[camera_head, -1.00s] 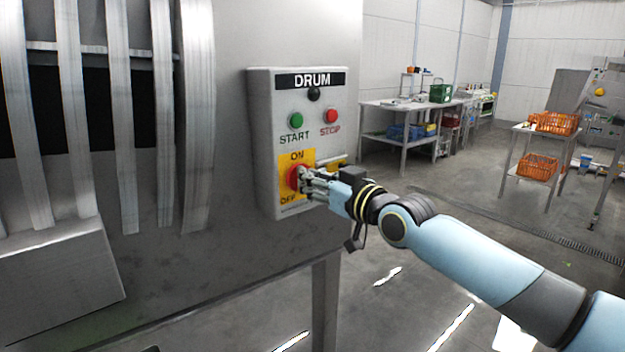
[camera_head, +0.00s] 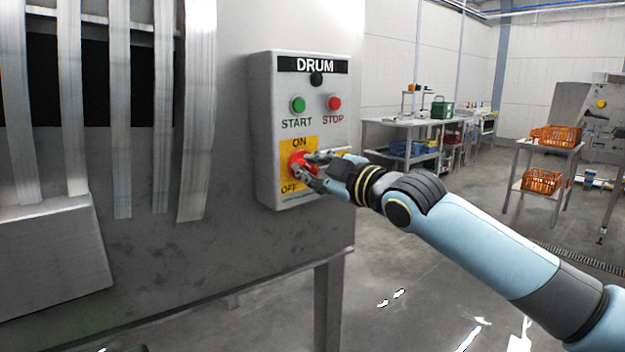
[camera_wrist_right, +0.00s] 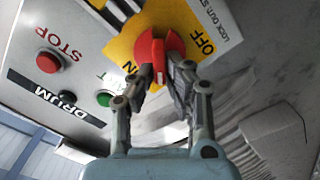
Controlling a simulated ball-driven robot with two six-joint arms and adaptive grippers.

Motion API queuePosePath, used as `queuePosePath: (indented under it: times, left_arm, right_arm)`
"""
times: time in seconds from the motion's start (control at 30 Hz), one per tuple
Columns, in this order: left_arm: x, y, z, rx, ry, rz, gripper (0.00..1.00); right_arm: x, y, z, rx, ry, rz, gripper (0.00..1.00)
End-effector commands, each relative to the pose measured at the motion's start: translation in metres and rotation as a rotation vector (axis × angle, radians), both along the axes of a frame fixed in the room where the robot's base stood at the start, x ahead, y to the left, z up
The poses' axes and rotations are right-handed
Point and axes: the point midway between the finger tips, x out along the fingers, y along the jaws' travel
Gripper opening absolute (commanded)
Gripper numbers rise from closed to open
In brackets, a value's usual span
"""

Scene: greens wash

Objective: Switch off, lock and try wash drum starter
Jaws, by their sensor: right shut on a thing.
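The drum starter box (camera_head: 262,130) is a grey panel labelled DRUM on the side of the wash machine. It carries a green START button (camera_head: 298,104), a red STOP button (camera_head: 334,103) and a small black knob (camera_head: 316,79). Below is a red rotary switch (camera_head: 296,160) on a yellow ON/OFF plate (camera_head: 312,144). My right gripper (camera_head: 305,166) is shut on the red switch handle. In the right wrist view its two fingers (camera_wrist_right: 168,88) sit on either side of the red handle (camera_wrist_right: 152,48). No lock is visible. My left gripper is not in view.
The steel drum machine (camera_head: 150,250) fills the left side. Behind are a steel table (camera_head: 395,125) with a green box (camera_head: 442,109), and a stand with orange crates (camera_head: 556,136). The floor between is open.

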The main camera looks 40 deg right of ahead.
Motion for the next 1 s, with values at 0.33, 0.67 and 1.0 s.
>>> queuePosePath:
  times: [0.33, 0.67, 1.0]
  left_arm:
    - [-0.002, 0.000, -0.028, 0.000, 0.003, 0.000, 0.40]
    - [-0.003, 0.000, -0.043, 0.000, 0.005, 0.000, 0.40]
    - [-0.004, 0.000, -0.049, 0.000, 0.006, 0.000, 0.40]
  right_arm:
    - [0.000, 0.002, -0.007, -0.323, -0.023, 0.000, 0.00]
    - [0.000, 0.002, -0.008, -0.566, -0.041, 0.000, 0.00]
    - [0.000, 0.002, -0.009, -0.683, -0.049, 0.001, 0.00]
